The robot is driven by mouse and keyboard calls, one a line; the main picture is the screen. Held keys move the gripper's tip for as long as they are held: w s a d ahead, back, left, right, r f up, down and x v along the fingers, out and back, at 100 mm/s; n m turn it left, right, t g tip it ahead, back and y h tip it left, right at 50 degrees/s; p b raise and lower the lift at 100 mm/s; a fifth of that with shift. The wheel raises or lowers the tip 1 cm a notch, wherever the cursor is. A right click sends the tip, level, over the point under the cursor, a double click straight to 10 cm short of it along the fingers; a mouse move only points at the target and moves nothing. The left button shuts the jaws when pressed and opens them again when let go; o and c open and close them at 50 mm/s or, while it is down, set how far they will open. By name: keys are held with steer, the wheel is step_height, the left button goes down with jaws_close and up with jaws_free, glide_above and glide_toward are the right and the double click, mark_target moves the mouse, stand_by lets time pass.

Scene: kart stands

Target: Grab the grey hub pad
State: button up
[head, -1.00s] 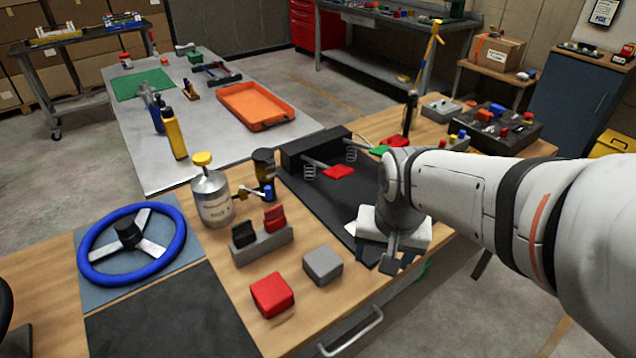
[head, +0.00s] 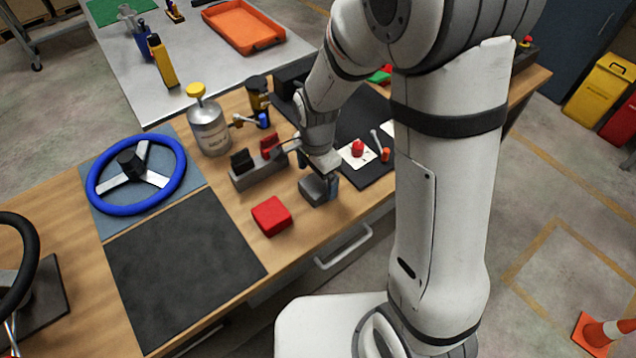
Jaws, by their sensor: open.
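The grey hub pad (head: 312,191) is a small block on the wooden bench, near its front edge. My gripper (head: 319,183) points down right over it and is open. One finger shows at the pad's right side; the other finger is mostly hidden, so I cannot tell whether either touches the pad. The pad's top is partly covered by the gripper. The red pad (head: 271,216) lies to the left and a little nearer, apart from the gripper.
A silver bottle (head: 208,127) and a blue steering wheel (head: 136,168) are further left. A dark mat (head: 181,268) lies empty at front left. A red button on a white plate (head: 357,152) sits to the right.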

mark_target(317, 183)
steer(key=shift+f, duration=1.6)
steer(key=c, duration=1.1)
